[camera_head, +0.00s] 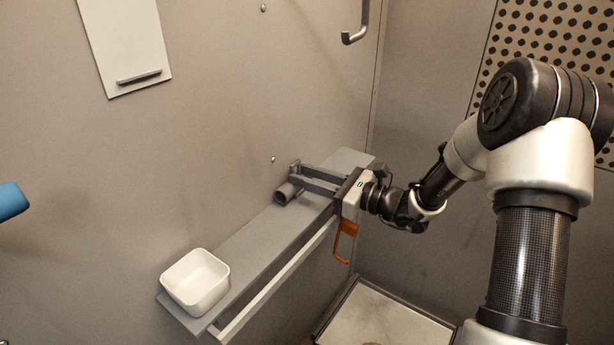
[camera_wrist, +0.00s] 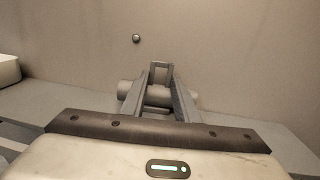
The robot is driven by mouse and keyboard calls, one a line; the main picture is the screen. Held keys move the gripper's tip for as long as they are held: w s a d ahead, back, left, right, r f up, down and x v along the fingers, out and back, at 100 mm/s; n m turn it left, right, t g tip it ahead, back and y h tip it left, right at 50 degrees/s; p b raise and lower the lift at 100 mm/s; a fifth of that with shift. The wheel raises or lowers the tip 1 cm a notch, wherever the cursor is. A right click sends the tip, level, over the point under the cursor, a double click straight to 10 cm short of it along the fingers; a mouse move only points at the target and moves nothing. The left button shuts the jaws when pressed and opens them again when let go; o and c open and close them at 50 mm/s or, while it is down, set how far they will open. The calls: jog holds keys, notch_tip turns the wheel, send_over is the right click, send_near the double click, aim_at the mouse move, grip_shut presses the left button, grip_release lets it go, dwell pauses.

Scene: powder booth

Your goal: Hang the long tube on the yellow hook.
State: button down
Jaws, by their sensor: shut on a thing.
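A grey tube with a small square loop (camera_head: 287,193) is at the back part of the grey shelf, near the wall. My gripper (camera_head: 297,180) is shut on it, reaching in from the right. In the wrist view the tube (camera_wrist: 129,88) lies crosswise between my fingers (camera_wrist: 160,82), its ends showing on both sides and its loop standing up behind. I cannot tell whether the tube touches the shelf. Whether this is the long tube is unclear. No yellow hook shows in either view.
The narrow shelf (camera_head: 240,245) has a front rail (camera_head: 275,283) and carries a white square bowl (camera_head: 196,281) at its near end. An orange frame (camera_head: 346,241) hangs beside my gripper. A grey hooked bar (camera_head: 355,32) is high on the wall. A blue object (camera_head: 12,201) is at the left edge.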

jog(key=shift+r+p, duration=1.95)
jog(key=shift+r, duration=0.6)
jog(key=shift+d+r+p, duration=0.1)
jog(key=shift+d+p, duration=0.1)
jog(key=shift+p, duration=0.1)
jog(key=s+d+r+m+t+h+p, duration=0.2)
jog(key=s+d+m+t+h+p, duration=0.1)
jog(key=d+p, duration=0.5)
jog(key=s+d+r+m+t+h+p, duration=0.3)
jog(key=s+d+t+h+p, duration=0.1)
jog(key=s+d+p, duration=0.2)
jog(key=shift+d+m+p, duration=0.3)
jog(key=shift+d+p, duration=0.55)
jog(key=shift+p, duration=0.35)
jog(key=shift+f, duration=0.1)
